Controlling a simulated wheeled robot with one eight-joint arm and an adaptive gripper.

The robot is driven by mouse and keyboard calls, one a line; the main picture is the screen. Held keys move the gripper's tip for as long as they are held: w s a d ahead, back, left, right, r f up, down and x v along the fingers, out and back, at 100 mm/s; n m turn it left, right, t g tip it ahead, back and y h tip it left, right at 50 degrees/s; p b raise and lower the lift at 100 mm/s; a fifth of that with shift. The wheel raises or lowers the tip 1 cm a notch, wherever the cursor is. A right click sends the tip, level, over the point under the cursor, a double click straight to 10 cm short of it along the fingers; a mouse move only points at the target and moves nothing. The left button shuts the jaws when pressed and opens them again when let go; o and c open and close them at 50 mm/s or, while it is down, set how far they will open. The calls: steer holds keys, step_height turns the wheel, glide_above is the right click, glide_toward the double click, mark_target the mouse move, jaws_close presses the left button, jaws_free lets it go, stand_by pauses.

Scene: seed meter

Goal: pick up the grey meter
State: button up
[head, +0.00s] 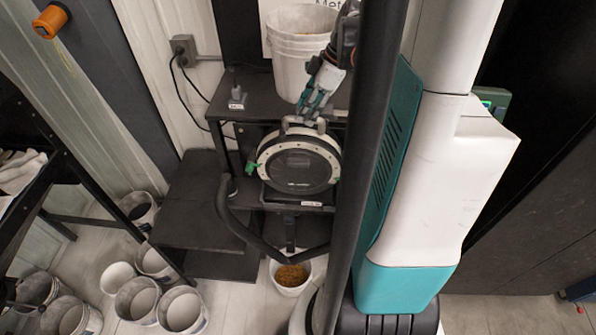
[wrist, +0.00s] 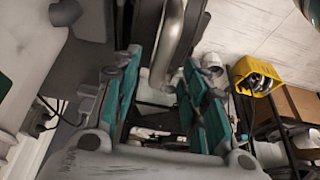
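The round meter (head: 299,165), with a dark face, a pale grey rim and a grey handle (head: 303,123) on top, stands upright on a dark stand. A green part sticks out at its left side. My gripper (head: 312,106) is above it, its teal fingers pointing down at the handle. In the wrist view the fingers of my gripper (wrist: 163,105) are apart. A grey curved bar (wrist: 168,50) shows between them there, probably the handle. I cannot tell whether the fingers touch it.
A white bucket (head: 299,50) stands on the dark shelf (head: 245,98) behind the meter. A small labelled grey item (head: 236,98) sits on that shelf. A bucket of grain (head: 291,278) is on the floor below. Several buckets stand at lower left. A yellow bin (wrist: 256,76) shows in the wrist view.

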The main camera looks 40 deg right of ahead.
steer(key=shift+w+x, duration=0.2)
steer(key=shift+x, duration=2.15)
steer(key=shift+a+r, duration=0.1)
steer(key=shift+a, duration=0.1)
jaws_close()
